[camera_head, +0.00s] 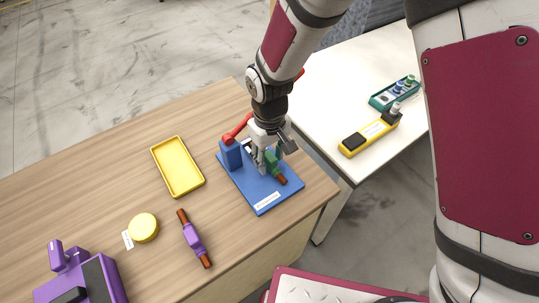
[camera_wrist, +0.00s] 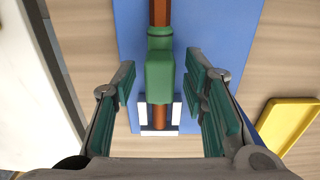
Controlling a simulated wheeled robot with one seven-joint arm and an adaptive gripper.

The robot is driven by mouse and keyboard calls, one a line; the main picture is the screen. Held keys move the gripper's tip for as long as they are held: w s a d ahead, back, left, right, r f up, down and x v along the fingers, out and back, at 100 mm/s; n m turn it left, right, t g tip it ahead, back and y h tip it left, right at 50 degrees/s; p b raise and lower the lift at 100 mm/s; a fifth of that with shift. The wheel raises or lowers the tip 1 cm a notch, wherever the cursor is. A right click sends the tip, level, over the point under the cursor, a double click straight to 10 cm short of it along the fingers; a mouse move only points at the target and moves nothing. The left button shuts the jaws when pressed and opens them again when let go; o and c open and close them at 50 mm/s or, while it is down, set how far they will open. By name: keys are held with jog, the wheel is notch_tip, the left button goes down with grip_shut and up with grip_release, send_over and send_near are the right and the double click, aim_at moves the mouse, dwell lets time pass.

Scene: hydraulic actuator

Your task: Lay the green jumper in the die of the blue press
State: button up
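The green jumper (camera_wrist: 160,75) has a green middle and copper ends. In the wrist view it lies lengthwise over the blue press base (camera_wrist: 230,30), its lower copper end between the white walls of the die (camera_wrist: 143,113); I cannot tell how fully it is seated. In the head view the jumper (camera_head: 272,163) is partly hidden by my gripper (camera_head: 268,162). The blue press (camera_head: 265,198) has a flat base, a blue block and a red lever (camera_head: 238,130). My gripper (camera_wrist: 163,92) is open, with its fingers apart on either side of the jumper, clear gaps between.
On the wooden table are a yellow tray (camera_head: 161,155), a yellow disc (camera_head: 144,228), a purple jumper (camera_head: 193,236) with copper ends and a purple press (camera_head: 107,276). The white table (camera_head: 345,75) at right holds a yellow tester (camera_head: 367,136) and a teal box (camera_head: 383,101).

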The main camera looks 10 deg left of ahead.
aim_at(269, 155)
notch_tip(269, 155, up, 12)
jog(key=shift+r+b, duration=0.15)
jog(key=shift+b, duration=0.2)
dwell(0.4)
jog(key=s+d+r+m+t, duration=0.1)
jog(key=d+r+m, duration=0.1)
jog(key=d+r, duration=0.5)
jog(key=s+d+r+m+t, duration=0.15)
jog(key=d+r, duration=0.35)
jog(key=d, duration=0.5)
jog(key=s+d+r+m+t, duration=0.2)
jog(key=s+d+r+m, duration=0.2)
jog(key=s+d, duration=0.7)
jog(key=shift+s+d+m, duration=0.15)
jog(key=shift+d+m, duration=0.6)
jog(key=shift+m, duration=0.3)
